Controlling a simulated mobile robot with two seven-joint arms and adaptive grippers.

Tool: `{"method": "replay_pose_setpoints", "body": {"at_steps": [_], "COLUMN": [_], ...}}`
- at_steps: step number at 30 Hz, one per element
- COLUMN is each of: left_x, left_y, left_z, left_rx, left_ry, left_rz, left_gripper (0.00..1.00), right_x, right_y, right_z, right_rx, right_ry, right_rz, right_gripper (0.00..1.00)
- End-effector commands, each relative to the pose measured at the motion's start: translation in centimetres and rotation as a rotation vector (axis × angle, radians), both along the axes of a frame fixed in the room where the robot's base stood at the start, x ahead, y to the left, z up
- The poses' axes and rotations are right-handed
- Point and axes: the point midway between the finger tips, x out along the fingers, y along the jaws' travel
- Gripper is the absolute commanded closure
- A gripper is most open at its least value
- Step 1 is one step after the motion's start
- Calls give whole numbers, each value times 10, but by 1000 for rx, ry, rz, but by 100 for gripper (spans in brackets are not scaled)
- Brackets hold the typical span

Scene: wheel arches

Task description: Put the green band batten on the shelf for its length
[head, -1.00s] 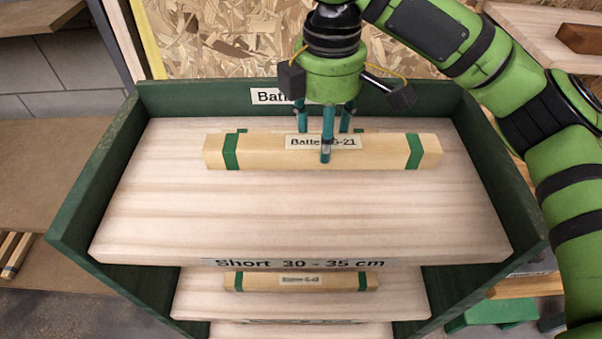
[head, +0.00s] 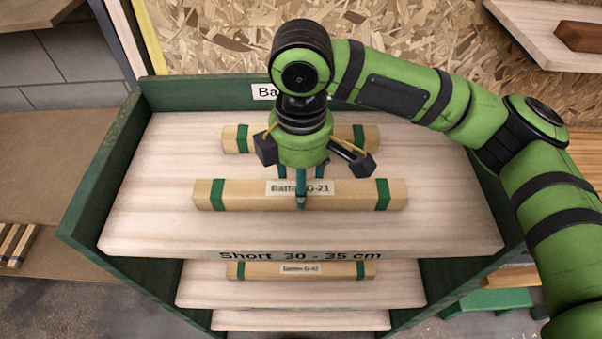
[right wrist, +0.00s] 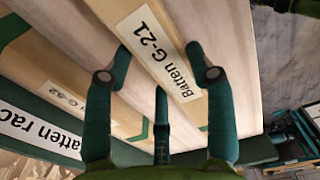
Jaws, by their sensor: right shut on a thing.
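The batten with green bands, labelled Batten G-21 (head: 240,194), is level above or on the top shelf (head: 150,225), which is labelled Short 30 - 35 cm. I cannot tell whether it touches the board. My right gripper (head: 301,195) is shut on its middle from above. In the right wrist view its fingers (right wrist: 163,95) straddle the batten (right wrist: 178,30) beside the label. A second green-banded batten (head: 230,139) lies behind it on the same shelf, partly hidden by the gripper. My left gripper is not in view.
A lower shelf (head: 200,292) holds another green-banded batten (head: 300,270). Green side walls (head: 95,180) and a back board (head: 190,92) enclose the rack. The front of the top shelf is clear. Several battens (head: 14,243) lie at far left.

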Motion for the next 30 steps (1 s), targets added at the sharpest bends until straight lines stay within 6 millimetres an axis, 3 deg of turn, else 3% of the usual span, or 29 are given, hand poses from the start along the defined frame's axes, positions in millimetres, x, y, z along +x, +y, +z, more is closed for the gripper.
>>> {"method": "replay_pose_setpoints", "body": {"at_steps": [1, 2, 3, 17, 20, 30], "left_x": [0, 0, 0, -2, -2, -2], "left_y": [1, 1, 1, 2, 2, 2], "left_z": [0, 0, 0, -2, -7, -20], "left_rx": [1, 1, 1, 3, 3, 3], "left_ry": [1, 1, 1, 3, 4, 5], "left_rz": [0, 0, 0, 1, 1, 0], "left_gripper": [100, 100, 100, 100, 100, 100], "right_x": [0, 0, 0, 1, 1, 1], "right_y": [0, 0, 0, 0, 0, 0], "right_z": [-1, -2, -2, 5, 19, 92], "right_rx": [0, 0, 0, 1, 2, -1], "right_ry": [1, 1, 1, -2, -4, -5], "right_rz": [0, 0, 0, -1, -2, -3], "right_gripper": [88, 36, 21, 21, 21, 21]}}
